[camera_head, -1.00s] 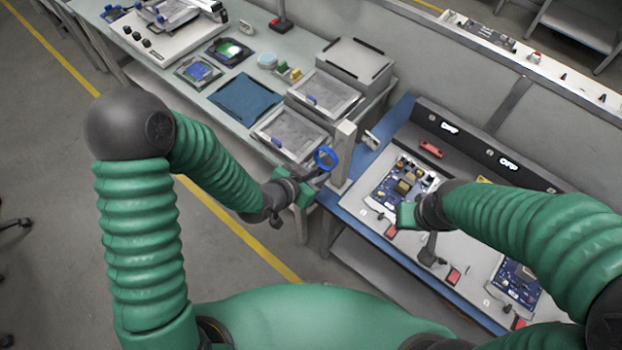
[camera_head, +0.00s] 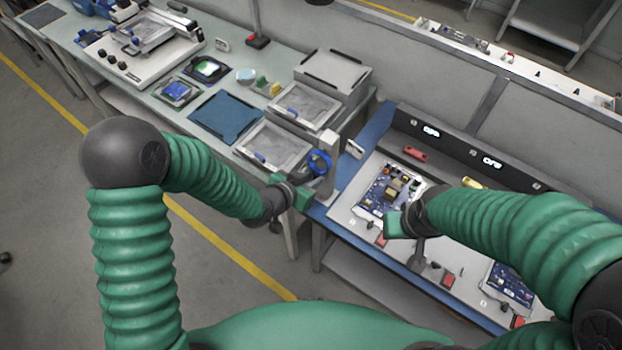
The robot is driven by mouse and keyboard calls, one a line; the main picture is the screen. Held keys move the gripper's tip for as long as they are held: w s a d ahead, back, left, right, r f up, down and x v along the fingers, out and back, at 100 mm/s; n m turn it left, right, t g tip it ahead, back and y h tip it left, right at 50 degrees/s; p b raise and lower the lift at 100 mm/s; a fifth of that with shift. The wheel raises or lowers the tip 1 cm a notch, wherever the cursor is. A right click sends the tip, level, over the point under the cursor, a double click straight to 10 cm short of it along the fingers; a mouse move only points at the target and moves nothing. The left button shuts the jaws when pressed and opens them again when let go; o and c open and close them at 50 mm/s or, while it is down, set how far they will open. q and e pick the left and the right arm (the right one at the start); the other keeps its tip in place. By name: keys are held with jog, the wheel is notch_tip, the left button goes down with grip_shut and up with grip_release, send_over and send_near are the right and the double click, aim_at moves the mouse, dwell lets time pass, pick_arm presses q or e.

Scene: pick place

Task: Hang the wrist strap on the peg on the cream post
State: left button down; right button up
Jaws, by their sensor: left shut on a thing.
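The wrist strap (camera_head: 319,163) is a blue loop standing up just beyond my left gripper (camera_head: 306,184). My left gripper is shut on it. The cream post (camera_head: 329,180) stands upright at the near right corner of the left bench, and the loop overlaps it in the picture. The peg cannot be made out, and I cannot tell whether the loop touches the post. My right gripper (camera_head: 408,240) is over the right bench. Its fingers are too unclear to tell whether it is open or shut.
The left bench (camera_head: 170,98) holds a blue mat (camera_head: 225,117), clear-lidded trays (camera_head: 272,147) and a grey box (camera_head: 333,72). The right bench (camera_head: 345,211) has a circuit board (camera_head: 388,192), a red object (camera_head: 415,153) and several small parts. Floor shows at left.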

dwell(0.3)
pick_arm(q)
jog(key=c, duration=1.2)
grip_release()
